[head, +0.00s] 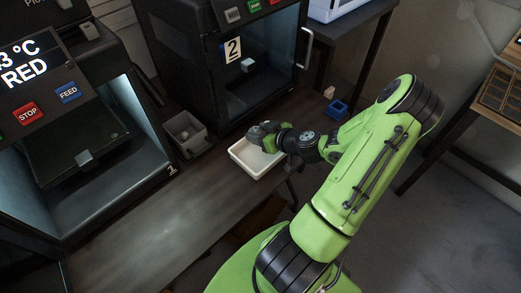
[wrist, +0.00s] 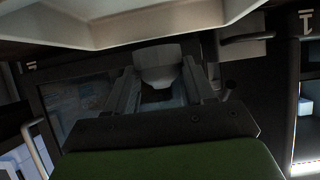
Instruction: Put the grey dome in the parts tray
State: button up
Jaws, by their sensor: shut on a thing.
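My gripper (head: 262,133) is over the far side of the white parts tray (head: 243,167), which stands near the front edge of the dark bench. In the wrist view, my gripper (wrist: 160,72) is shut on the pale grey dome (wrist: 158,62), with a finger on each side of it. The parts tray (wrist: 150,28) fills the top of that view. In the head view the dome is mostly hidden by my gripper, and I cannot tell its height above the tray floor.
A grey bin (head: 186,132) stands left of the tray. Printer 1 (head: 75,130) is at the left and printer 2 (head: 255,70) behind the tray, with a door handle (head: 304,48). A small blue open box (head: 337,107) lies behind my arm. The bench front left is clear.

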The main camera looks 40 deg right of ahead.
aim_at(260, 150)
notch_tip(260, 150, down, 6)
jog(key=shift+r+b, duration=0.25)
jog(key=shift+b, duration=0.45)
jog(key=o, duration=1)
